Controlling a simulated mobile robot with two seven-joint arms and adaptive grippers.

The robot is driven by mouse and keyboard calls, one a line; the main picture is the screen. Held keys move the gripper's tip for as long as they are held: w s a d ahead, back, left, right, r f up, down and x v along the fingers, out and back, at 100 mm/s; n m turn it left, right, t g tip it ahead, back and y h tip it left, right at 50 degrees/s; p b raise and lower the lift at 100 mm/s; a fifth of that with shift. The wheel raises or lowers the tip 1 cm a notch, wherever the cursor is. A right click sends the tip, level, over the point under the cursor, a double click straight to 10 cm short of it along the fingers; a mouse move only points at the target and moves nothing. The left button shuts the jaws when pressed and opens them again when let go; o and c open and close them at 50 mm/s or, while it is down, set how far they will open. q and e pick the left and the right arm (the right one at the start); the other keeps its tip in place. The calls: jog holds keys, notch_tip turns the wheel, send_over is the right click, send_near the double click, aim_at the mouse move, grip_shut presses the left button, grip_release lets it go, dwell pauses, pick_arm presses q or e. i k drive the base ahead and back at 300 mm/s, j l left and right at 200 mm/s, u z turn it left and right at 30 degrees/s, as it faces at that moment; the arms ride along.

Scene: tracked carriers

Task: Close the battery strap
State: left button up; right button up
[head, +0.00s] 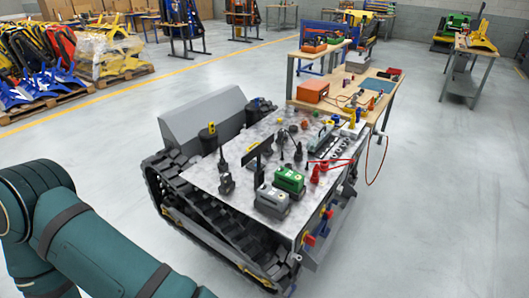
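A tracked carrier (215,182) stands in the middle of the head view, with a pale flat top deck. Near the deck's front edge sit a grey box (272,200) and, just behind it, a green box (289,180), which look like batteries. I cannot make out a battery strap on or beside them, nor whether one is open or shut. My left arm (100,240) comes in at the lower left, apart from the carrier. Its gripper is outside the picture. My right arm and gripper are not in view.
Upright dark fittings (225,175) and red and black cable parts crowd the deck. A workbench (345,82) with an orange box (313,91) stands behind the carrier. Loaded pallets (50,95) are at the far left. The floor right of the carrier is clear.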

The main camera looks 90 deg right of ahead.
aim_at(257, 151)
jog(key=i+l+z, duration=0.1)
jog(key=i+z, duration=0.65)
jog(key=i+j+z, duration=0.15)
jog(key=z, duration=0.25)
jog(key=i+z, duration=0.25)
jog(key=z, duration=0.2)
jog(key=i+j+z, duration=0.15)
jog(key=z, duration=0.3)
jog(key=i+j+z, duration=0.2)
jog(key=i+z, duration=0.35)
jog(key=z, duration=0.35)
jog(key=i+j+z, duration=0.1)
jog(key=z, duration=0.4)
jog(key=j+z, duration=0.15)
jog(key=z, duration=0.3)
jog(key=i+j+z, duration=0.15)
jog(key=z, duration=0.15)
jog(key=i+j+z, duration=0.15)
jog(key=z, duration=0.2)
jog(key=j, duration=0.1)
